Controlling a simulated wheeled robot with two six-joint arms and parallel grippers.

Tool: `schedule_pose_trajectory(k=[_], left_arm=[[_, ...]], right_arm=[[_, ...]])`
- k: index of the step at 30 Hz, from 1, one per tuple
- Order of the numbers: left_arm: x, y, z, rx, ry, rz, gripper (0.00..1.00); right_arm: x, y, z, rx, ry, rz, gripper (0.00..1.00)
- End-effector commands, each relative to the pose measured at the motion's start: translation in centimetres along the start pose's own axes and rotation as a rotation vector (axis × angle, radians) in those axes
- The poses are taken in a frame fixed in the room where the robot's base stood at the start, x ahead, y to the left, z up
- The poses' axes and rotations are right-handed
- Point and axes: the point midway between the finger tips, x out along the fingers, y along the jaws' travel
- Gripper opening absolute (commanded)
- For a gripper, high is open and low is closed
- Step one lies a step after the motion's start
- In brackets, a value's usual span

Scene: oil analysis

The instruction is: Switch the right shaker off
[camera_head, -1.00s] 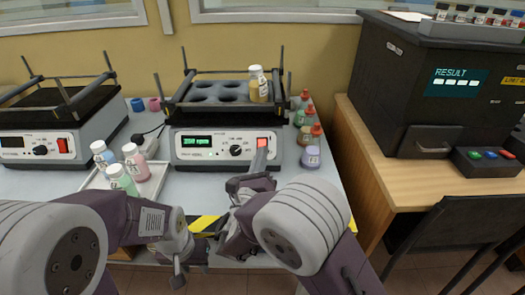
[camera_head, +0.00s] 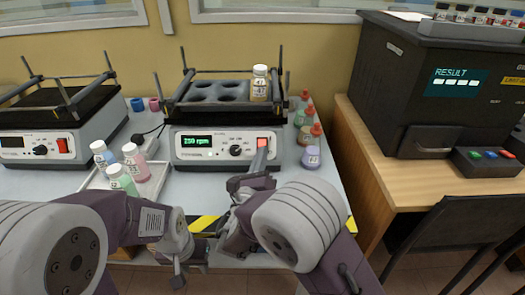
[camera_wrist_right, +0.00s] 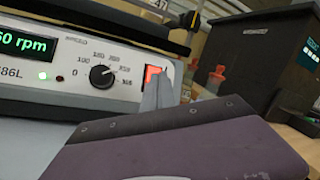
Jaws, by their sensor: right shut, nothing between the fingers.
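The right shaker (camera_head: 187,167) stands in the middle of the bench, its green display (camera_head: 198,141) lit and reading about 250 rpm. A green lamp also glows on its panel (camera_wrist_right: 60,77). Its red rocker switch (camera_head: 263,141) is at the right end of the panel, by the dial (camera_head: 236,151). My right gripper (camera_head: 262,153) is shut and empty, its fingertips at the switch. In the right wrist view the fingertips (camera_wrist_right: 160,85) cover part of the switch (camera_wrist_right: 151,74); I cannot tell whether they touch. My left gripper (camera_head: 178,268) hangs low before the bench, jaws unclear.
A bottle (camera_head: 260,85) stands in the right shaker's platform. Several bottles (camera_head: 311,157) line its right side. A tray (camera_head: 155,187) of bottles sits front left, below the left shaker (camera_head: 80,146). A dark analyser (camera_head: 400,90) stands right.

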Motion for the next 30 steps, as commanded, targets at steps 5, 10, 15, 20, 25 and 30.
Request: schedule_pose_trajectory(k=[5, 10, 15, 20, 25, 30], left_arm=[[0.04, 0.00, 0.00, 0.000, 0.000, 0.000, 0.36], [0.08, 0.00, 0.01, 0.000, 0.000, 0.000, 0.36], [0.12, 0.00, 0.01, 0.000, 0.000, 0.000, 0.36], [0.11, 0.00, 0.01, 0.000, 0.000, 0.000, 0.36], [0.04, 0.00, 0.00, 0.000, 0.000, 0.000, 0.36], [-0.52, 0.01, -0.06, 0.000, 0.000, 0.000, 0.36]], right_arm=[[0.12, 0.09, -0.10, 0.000, 0.000, 0.000, 0.00], [0.26, 0.20, -0.20, 0.000, 0.000, 0.000, 0.00], [0.41, 0.32, -0.30, 0.000, 0.000, 0.000, 0.00], [0.41, 0.32, -0.29, 0.000, 0.000, 0.000, 0.00], [0.37, 0.27, -0.22, 0.000, 0.000, 0.000, 0.00], [-0.09, -0.13, 0.26, 0.000, 0.000, 0.001, 0.00]])
